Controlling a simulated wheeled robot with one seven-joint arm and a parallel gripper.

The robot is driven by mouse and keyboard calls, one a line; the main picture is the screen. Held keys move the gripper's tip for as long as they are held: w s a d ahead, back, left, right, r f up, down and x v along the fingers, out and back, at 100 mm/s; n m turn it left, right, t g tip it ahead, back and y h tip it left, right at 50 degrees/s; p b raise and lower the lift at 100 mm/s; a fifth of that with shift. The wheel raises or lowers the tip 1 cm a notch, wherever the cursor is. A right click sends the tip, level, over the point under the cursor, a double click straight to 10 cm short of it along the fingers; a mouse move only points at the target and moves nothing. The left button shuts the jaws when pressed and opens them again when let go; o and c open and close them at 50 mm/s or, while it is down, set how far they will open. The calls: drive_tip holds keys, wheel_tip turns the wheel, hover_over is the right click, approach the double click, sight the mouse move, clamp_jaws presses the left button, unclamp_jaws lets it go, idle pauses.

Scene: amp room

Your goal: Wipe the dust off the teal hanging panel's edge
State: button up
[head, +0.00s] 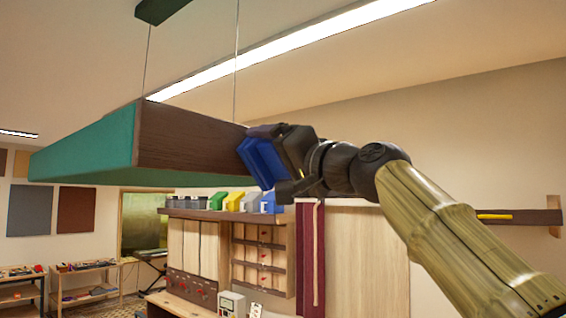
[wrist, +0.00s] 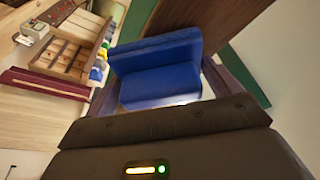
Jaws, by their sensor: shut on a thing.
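The teal hanging panel (head: 85,148) hangs from thin wires at the upper left in the head view, with a dark brown edge face (head: 185,140) toward me. In the wrist view the brown edge (wrist: 195,28) runs across the top, with teal beside it (wrist: 137,18). My gripper (head: 280,160) is shut on a blue block-like wiper (head: 262,162), at the right end of the brown face. The wiper (wrist: 158,75) fills the middle of the wrist view. It looks close to or against the edge; I cannot tell if it touches. No dust can be made out.
Below stands a wooden shelf unit (head: 210,214) with green, grey, yellow and blue blocks on top. A dark red cloth strip (head: 311,250) hangs beside a pale wood panel (head: 365,260). A long ceiling light (head: 290,48) runs above. The air left of my gripper, under the panel, looks clear.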

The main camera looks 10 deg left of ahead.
drive_tip(key=shift+s+a, duration=0.15)
drive_tip(key=shift+s, duration=0.2)
drive_tip(key=shift+s+d+f+b, duration=0.1)
drive_tip(key=shift+d+f+b, duration=0.05)
drive_tip(key=shift+d+b, duration=0.25)
drive_tip(key=shift+s+d+b, duration=0.35)
drive_tip(key=shift+d+b, duration=0.05)
drive_tip(key=shift+d, duration=0.35)
drive_tip(key=shift+s+d+b, duration=0.3)
drive_tip(key=shift+d+b, duration=0.05)
drive_tip(key=shift+d, duration=0.45)
drive_tip(key=shift+s+d+b, duration=0.35)
drive_tip(key=shift+d+b, duration=0.05)
drive_tip(key=shift+d, duration=0.35)
drive_tip(key=d, duration=0.1)
drive_tip(key=s+d+b, duration=0.1)
drive_tip(key=shift+d, duration=0.4)
